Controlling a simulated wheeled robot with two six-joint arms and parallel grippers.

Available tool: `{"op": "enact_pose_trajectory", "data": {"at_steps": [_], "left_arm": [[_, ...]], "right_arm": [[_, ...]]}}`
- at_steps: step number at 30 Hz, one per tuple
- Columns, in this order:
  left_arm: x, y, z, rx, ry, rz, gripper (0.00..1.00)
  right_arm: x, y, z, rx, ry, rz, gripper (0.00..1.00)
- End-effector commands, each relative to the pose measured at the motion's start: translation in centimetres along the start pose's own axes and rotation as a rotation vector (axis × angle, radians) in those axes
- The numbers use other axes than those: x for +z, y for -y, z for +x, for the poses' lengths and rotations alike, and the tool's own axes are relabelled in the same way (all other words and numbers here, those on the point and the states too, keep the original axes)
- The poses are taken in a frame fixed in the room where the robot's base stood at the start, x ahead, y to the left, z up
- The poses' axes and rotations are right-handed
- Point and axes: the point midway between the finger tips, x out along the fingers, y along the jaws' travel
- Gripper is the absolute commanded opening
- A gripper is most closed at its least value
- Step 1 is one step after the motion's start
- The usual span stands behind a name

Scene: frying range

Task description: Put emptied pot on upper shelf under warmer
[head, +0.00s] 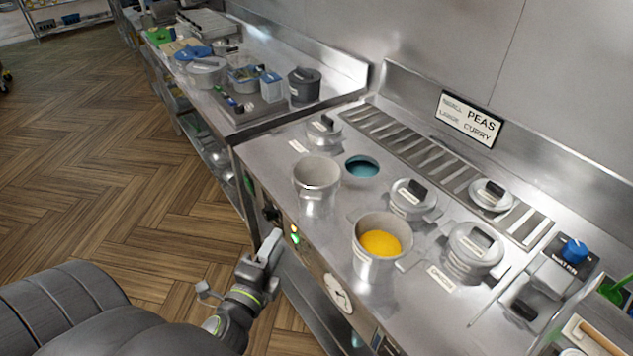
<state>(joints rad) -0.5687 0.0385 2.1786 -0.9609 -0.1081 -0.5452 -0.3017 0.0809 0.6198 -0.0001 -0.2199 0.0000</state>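A grey metal pot (316,178) with no lid stands near the front edge of the warmer top (290,165). Its visible inside looks bare, though its bottom is hidden. An open round well (362,167) with a teal inside is just right of it. A second open pot (366,262) holds yellow food. Under the warmer's front, part of a shelf (306,298) shows; most of it is hidden. My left gripper (270,246) is low in front of the warmer, apart from both pots, with nothing visible in it; its finger gap is unclear. My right gripper is out of view.
Lidded wells (413,197) and a slotted strip (430,155) lie behind the pots. The left steel table (262,123) holds containers and a dark pot (304,86). A dial (338,292) and lit buttons (295,236) are on the warmer front. The wooden floor is clear to the left.

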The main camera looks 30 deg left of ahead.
Motion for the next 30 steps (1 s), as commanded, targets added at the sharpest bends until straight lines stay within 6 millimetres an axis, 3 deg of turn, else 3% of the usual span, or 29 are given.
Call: {"op": "enact_pose_trajectory", "data": {"at_steps": [13,23,30], "left_arm": [[0.0,0.2,8.1,-0.001,0.0,-0.002,0.38],[0.0,-0.2,10.7,0.001,0.0,-0.002,0.38],[0.0,-0.7,14.1,0.0,0.0,-0.002,0.38]], "right_arm": [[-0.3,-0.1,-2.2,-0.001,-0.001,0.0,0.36],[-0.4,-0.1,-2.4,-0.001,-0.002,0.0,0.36],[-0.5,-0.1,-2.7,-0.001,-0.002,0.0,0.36]]}}
